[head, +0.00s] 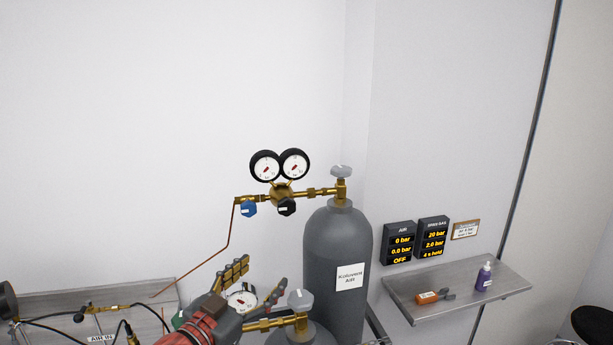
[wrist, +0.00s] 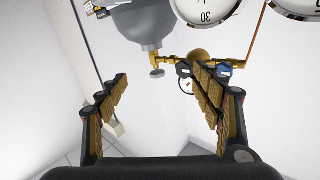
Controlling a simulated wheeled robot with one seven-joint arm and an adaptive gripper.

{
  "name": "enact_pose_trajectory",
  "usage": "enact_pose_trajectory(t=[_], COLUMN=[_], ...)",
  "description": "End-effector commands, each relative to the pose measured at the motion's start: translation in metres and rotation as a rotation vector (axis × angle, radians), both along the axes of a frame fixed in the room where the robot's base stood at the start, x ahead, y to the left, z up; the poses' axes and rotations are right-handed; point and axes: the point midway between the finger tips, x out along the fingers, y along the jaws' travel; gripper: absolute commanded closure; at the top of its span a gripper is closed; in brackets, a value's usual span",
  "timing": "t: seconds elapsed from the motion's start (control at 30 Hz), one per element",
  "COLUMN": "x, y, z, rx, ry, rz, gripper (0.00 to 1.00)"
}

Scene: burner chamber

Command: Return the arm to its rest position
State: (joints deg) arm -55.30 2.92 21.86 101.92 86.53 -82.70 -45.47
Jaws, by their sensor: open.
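My gripper (head: 256,279) is low in the middle of the head view, its fingers spread and nothing between them. In the wrist view my gripper (wrist: 160,105) shows both padded fingers wide apart. In the head view it is in front of the grey gas cylinder (head: 325,235), to its left, and overlaps a lower gauge (head: 241,298). I cannot tell whether it touches that gauge. The cylinder's brass regulator (head: 282,195) with two round gauges stands above and behind my gripper. In the wrist view the regulator (wrist: 200,62) appears beyond the right finger.
A second cylinder valve (head: 300,300) stands close right of my gripper. A thin copper pipe (head: 228,245) runs down to the left. A metal shelf (head: 480,288) holds an orange-and-grey tool (head: 432,296) and a purple bottle (head: 484,277). The wall area above the gauges is clear.

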Motion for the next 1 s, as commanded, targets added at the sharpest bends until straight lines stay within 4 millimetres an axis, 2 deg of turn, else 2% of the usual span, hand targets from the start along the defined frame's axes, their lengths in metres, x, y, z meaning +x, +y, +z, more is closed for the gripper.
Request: enact_pose_trajectory(t=[0.3,0.4,0.5,0.67,0.77,0.87,1.0], x=[0.049,0.057,0.053,0.025,-0.005,-0.041,-0.099], y=[-0.020,-0.030,-0.040,-0.064,-0.086,-0.114,-0.162], z=[0.018,0.023,0.021,-0.004,-0.033,-0.071,-0.133], rx=[0.133,0.172,0.191,0.190,0.173,0.152,0.126], ry=[-0.038,-0.031,0.004,0.121,0.232,0.366,0.576], rz=[0.266,0.398,0.530,0.697,0.764,0.795,0.774], gripper=[0.34,0.34,0.34,0.34,0.34,0.34,0.34])
